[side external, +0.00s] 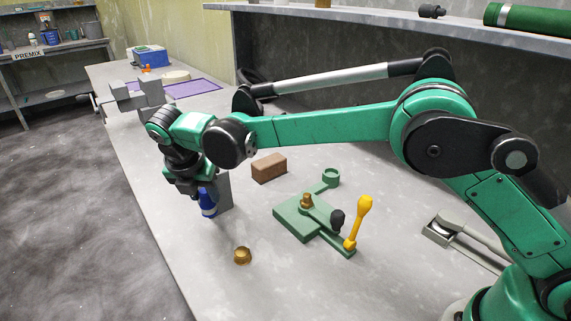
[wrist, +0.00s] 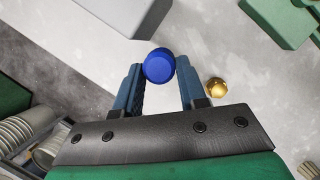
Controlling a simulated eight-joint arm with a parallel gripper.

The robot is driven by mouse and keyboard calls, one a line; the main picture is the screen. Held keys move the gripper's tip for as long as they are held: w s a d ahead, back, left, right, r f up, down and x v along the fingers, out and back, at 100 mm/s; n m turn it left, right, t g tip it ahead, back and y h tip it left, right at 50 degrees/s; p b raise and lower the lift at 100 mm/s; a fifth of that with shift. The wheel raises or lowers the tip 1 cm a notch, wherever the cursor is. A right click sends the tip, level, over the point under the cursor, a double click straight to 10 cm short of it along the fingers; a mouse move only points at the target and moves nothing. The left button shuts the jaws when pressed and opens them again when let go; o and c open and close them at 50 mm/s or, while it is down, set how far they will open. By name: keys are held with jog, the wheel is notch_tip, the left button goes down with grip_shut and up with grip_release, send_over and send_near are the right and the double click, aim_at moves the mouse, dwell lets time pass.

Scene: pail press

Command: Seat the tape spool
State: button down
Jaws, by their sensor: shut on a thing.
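My gripper (side external: 205,192) is shut on a blue, roughly cylindrical piece (side external: 208,203) with a pale band, near the table's left edge. In the wrist view the piece's round blue end (wrist: 159,65) sits between the two fingertips (wrist: 158,74). I cannot tell for sure that it is the tape spool. A green fixture (side external: 297,222) stands to the right of the gripper. It carries a brass piece, a black knob, a yellow-handled lever (side external: 360,220) and a green ring (side external: 331,177) on an arm. The fixture's edge shows in the wrist view (wrist: 272,22).
A brass knob-like piece (side external: 242,255) lies loose on the grey table, also in the wrist view (wrist: 216,88). A grey block (side external: 224,190) stands close behind my gripper. A brown block (side external: 269,168) lies beyond. A purple mat (side external: 205,86) is farther back. The front table is mostly clear.

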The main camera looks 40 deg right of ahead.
notch_tip(320, 180, up, 9)
jog(key=shift+r, duration=0.1)
jog(key=shift+w+d, duration=0.15)
jog(key=shift+d, duration=0.55)
jog(key=s+d+m+g+h, duration=0.1)
jog(key=s+d+m, duration=0.15)
jog(key=d, duration=1.15)
jog(key=s+d+m+g, duration=0.15)
jog(key=d+m, duration=0.25)
jog(key=d, duration=1)
jog(key=shift+n+t, duration=0.25)
jog(key=shift+t, duration=0.1)
jog(key=shift+a+f, duration=0.15)
jog(key=shift+f, duration=1.15)
jog(key=shift+a+f, duration=0.15)
jog(key=shift+f, duration=1.1)
jog(key=shift+f, duration=2.25)
jog(key=shift+f, duration=0.3)
